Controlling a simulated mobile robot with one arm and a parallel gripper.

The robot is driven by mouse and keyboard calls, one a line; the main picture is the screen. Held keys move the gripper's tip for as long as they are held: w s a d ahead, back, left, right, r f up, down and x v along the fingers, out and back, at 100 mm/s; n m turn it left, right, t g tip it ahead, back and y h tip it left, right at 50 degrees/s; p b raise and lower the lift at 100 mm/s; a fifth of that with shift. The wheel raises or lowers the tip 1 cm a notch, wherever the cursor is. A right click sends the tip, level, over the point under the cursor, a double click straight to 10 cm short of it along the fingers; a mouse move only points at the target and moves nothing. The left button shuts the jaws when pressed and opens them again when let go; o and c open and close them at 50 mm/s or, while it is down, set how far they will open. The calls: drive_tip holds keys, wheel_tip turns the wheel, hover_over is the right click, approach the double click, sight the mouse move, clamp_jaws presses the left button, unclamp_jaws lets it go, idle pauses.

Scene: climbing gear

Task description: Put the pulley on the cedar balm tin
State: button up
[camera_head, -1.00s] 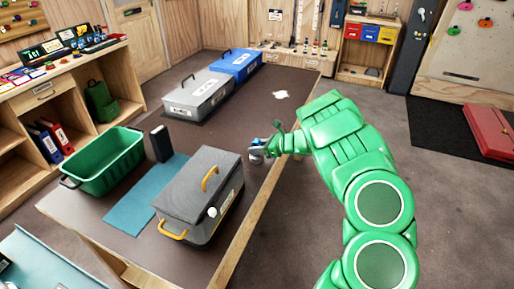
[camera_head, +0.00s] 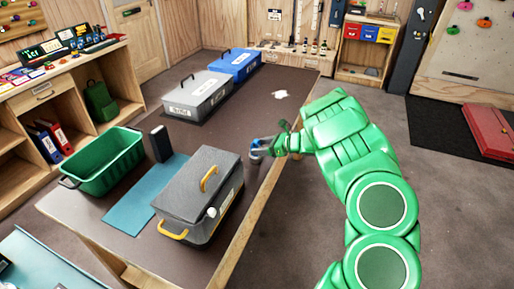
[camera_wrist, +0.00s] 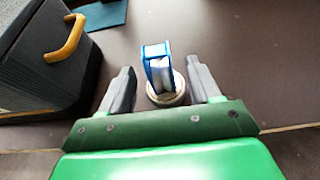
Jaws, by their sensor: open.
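The blue pulley (camera_wrist: 158,66) with pale parts inside stands upright in the wrist view. It appears to rest on a small round pale tin (camera_wrist: 168,98), whose rim shows around its lower end. I take this to be the cedar balm tin; no label is readable. My gripper (camera_wrist: 164,85) is open, with one finger on each side of the pulley and tin and a gap to both. In the head view my gripper (camera_head: 268,146) is low over the table's right side, and the pulley (camera_head: 256,143) shows small at its tip.
A grey toolbox (camera_head: 190,185) with yellow handles stands close left of my gripper on the brown table (camera_head: 225,135). Grey and blue boxes stand farther back.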

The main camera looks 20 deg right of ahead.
drive_tip(key=v, duration=0.9)
drive_tip(key=shift+s+d+r, duration=0.1)
